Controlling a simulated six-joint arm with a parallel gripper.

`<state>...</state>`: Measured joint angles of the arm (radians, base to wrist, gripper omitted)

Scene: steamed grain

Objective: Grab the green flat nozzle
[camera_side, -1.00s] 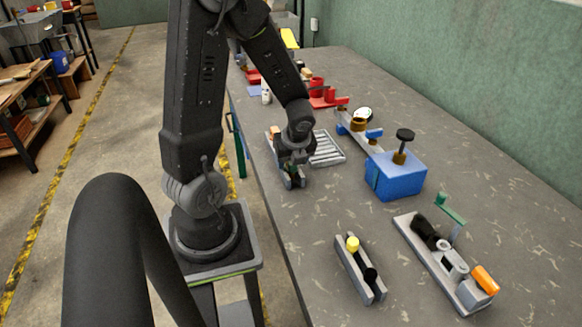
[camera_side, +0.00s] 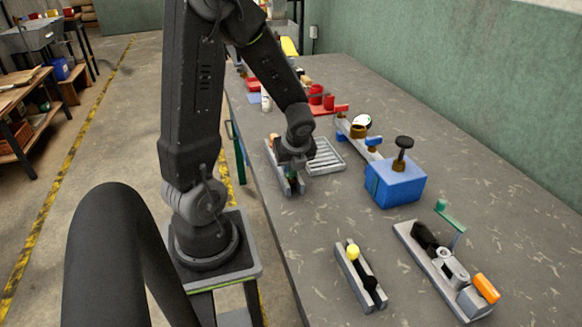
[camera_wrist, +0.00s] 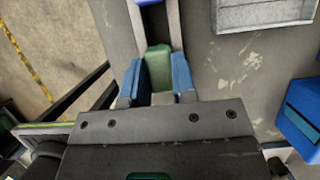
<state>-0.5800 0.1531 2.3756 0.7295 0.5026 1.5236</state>
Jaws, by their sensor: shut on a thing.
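The green nozzle (camera_wrist: 158,66) sits between the two blue finger pads of my gripper (camera_wrist: 157,80) in the wrist view. My gripper is shut on it. The nozzle is at the slot between the grey rails of a narrow holder (camera_wrist: 174,22). In the side view my gripper (camera_side: 291,172) is low over this holder (camera_side: 270,151), near the table's left edge. Only a little green shows there between the fingers. The nozzle's lower part is hidden, so I cannot tell whether it still touches the holder.
A ridged grey tray (camera_side: 325,157) lies just right of the holder. A blue block (camera_side: 396,184) with a dark knob stands farther right. A second narrow holder (camera_side: 372,288) and a long grey fixture (camera_side: 420,250) are in front. Bare table lies between them.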

